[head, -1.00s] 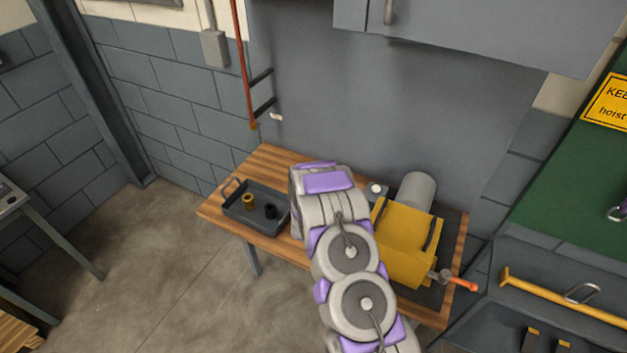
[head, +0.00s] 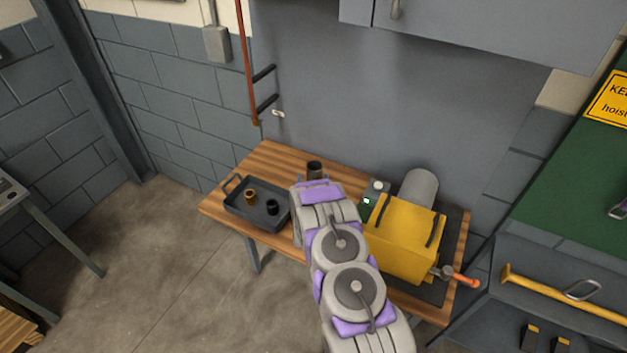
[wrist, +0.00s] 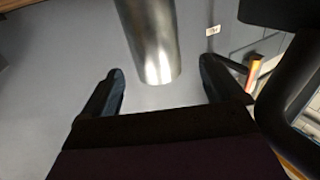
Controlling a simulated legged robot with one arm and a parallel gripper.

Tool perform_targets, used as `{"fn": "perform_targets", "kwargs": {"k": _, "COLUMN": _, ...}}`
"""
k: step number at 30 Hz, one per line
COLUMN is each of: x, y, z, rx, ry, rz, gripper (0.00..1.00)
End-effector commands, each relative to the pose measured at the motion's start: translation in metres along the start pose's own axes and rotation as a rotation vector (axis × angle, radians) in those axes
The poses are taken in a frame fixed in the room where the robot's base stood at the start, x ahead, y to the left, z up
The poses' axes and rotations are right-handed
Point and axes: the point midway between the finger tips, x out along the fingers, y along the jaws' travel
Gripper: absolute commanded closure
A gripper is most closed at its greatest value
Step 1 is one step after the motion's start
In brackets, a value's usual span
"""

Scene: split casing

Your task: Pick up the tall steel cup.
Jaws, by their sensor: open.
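A shiny steel cylinder, which I take for the tall steel cup (wrist: 150,35), fills the upper middle of the wrist view. Its near end shows between the fingertips of my gripper (wrist: 162,68), which is open and empty. A gap shows on both sides; I cannot tell how deep the cup sits between the fingers. In the head view a dark-looking cup top (head: 315,167), probably the same cup, shows just behind my arm on the bench.
A wooden bench (head: 270,160) holds a grey tray (head: 238,208) with a brass ring-like part (head: 250,197) and a black one (head: 272,207). A yellow casing (head: 402,240) with an orange-handled crank (head: 462,280) stands right of my arm. A small box with a green light (head: 367,202) sits close by.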

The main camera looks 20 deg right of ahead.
Motion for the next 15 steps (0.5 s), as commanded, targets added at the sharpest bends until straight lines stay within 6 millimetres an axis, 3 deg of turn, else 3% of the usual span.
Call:
{"fn": "perform_targets", "kwargs": {"k": 5, "x": 0.010, "y": 0.001, "z": 0.000, "rx": 0.001, "ry": 0.001, "rz": 0.000, "gripper": 0.06}}
{"fn": "perform_targets", "kwargs": {"k": 15, "x": 0.049, "y": 0.001, "z": -0.002, "rx": 0.001, "ry": 0.004, "rz": 0.001, "gripper": 0.06}}
